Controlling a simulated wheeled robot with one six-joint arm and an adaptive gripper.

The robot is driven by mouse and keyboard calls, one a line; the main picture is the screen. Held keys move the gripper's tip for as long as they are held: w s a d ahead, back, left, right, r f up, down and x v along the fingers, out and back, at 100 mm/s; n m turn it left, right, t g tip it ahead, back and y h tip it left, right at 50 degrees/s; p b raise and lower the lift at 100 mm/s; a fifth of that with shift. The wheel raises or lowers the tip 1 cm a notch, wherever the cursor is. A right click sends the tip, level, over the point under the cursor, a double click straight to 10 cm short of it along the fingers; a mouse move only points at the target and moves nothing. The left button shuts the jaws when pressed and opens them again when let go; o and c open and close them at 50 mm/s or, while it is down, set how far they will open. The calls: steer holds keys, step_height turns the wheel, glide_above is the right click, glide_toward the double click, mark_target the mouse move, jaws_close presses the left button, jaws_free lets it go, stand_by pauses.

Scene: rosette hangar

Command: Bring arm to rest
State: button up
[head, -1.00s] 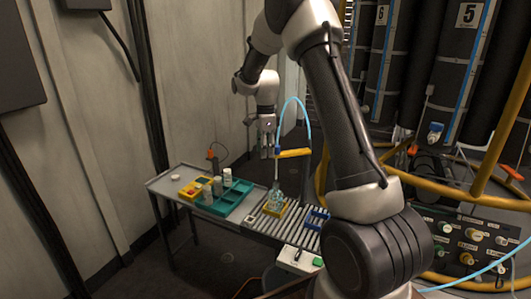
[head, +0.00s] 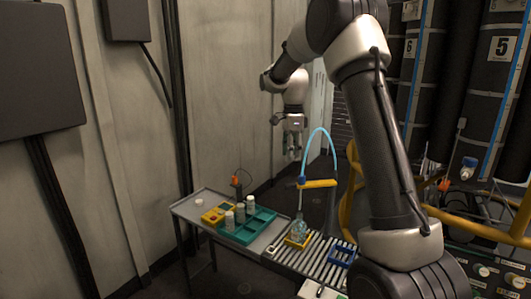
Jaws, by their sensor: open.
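My arm reaches in from the right of the head view, bent over at the top. My gripper (head: 292,155) hangs fingers down in front of the pale wall. Its two fingers are apart with nothing seen between them. It shows above the work bench (head: 187,209) and clear of it. Below it in the picture, a clear flask (head: 299,230) stands on a yellow holder (head: 298,243) on the roller part of the bench.
A teal tray (head: 232,236) with several white-capped vials and a yellow box (head: 212,216) are on the bench's left part. A blue frame (head: 343,254) lies on the rollers. Yellow railing (head: 351,190) and dark cylinders (head: 490,100) stand at the right. Floor left of the bench looks clear.

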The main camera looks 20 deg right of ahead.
steer(key=s+a+r+n+t, duration=0.1)
steer(key=s+r+n+t, duration=0.1)
steer(key=s+n, duration=0.8)
steer(key=s+a+r+n+t, duration=0.1)
steer(key=s+r+n, duration=0.4)
steer(key=s, duration=2.2)
steer(key=shift+s+n+t, duration=0.15)
steer(key=shift+n+t, duration=0.55)
steer(key=shift+n, duration=1.8)
